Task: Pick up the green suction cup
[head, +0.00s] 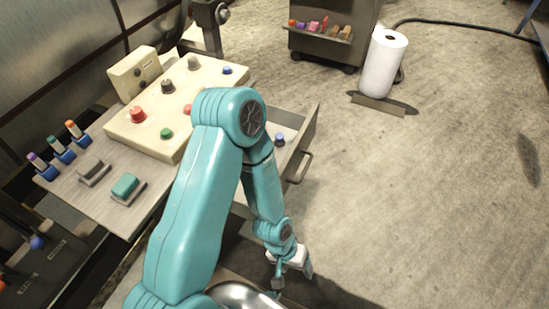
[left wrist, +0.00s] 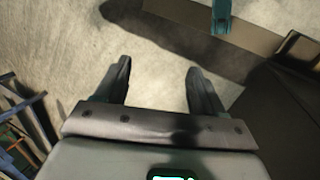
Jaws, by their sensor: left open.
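My left gripper (head: 293,275) hangs low in front of the workbench, to the right of my left arm's upper link. In the left wrist view the gripper (left wrist: 160,72) is open, with nothing between its two dark fingers and bare floor beyond. No item is clearly recognizable as a green suction cup. A small round green piece (head: 167,133) sits on the cream panel, and a green block (head: 125,185) rests in a dark holder near the bench's front edge. The gripper is well apart from both. My right gripper is not in view.
The cream panel (head: 188,74) carries red, grey and blue knobs. Several coloured-top holders (head: 61,149) stand at the left. An open drawer (head: 309,138) juts out right of my arm. A white roll (head: 383,62) stands at the back; the floor right is clear.

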